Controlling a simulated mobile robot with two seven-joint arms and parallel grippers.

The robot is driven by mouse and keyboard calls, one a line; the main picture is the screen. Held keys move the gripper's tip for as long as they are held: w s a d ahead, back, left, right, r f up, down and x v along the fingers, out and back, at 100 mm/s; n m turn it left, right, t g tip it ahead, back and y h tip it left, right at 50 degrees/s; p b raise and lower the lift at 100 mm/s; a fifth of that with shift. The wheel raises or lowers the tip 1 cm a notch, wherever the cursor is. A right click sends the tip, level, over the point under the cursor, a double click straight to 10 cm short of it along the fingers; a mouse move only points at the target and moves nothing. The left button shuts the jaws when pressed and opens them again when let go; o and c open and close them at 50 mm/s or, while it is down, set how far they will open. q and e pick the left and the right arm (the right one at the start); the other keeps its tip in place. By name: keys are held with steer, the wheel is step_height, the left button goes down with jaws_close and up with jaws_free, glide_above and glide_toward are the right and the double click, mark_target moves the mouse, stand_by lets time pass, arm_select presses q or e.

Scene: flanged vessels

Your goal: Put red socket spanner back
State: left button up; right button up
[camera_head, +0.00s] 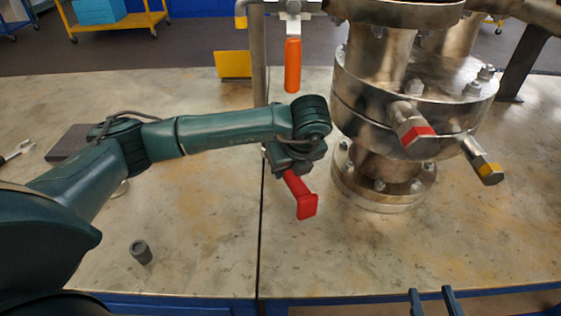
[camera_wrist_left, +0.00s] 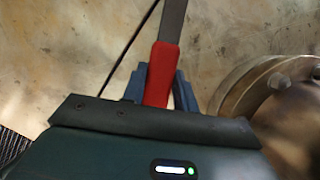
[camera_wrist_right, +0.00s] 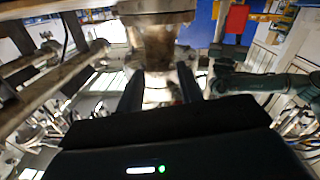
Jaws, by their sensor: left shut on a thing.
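The red socket spanner (camera_head: 301,196) is held by my left gripper (camera_head: 285,165), above the bench in front of the vessel. In the left wrist view, its red handle (camera_wrist_left: 162,72) lies between the two fingers of my left gripper (camera_wrist_left: 161,88), and a grey metal shaft runs on from it. The far end of the shaft is out of that view. My right gripper (camera_head: 433,301) shows only its fingertips at the bottom edge of the head view. In the right wrist view, its fingers (camera_wrist_right: 160,88) are apart with nothing between them.
An orange handle (camera_head: 292,65) hangs behind. A grey socket (camera_head: 141,252) and a spanner (camera_head: 17,152) lie at left. The front bench is mostly clear.

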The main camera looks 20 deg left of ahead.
arm_select(q)
steer(key=shift+w+a+r, duration=0.1)
steer(key=shift+w+a, duration=0.35)
steer(key=shift+w+a+b, duration=0.3)
steer(key=shift+w+a, duration=0.6)
steer(key=shift+a, duration=0.15)
steer(key=shift+x, duration=0.85)
arm_select(e)
steer(key=shift+a+n+t+y, duration=0.25)
steer(key=shift+n+t+y, duration=0.05)
arm_select(q)
steer(key=o, duration=1.1)
arm_select(e)
steer(key=shift+r, duration=0.1)
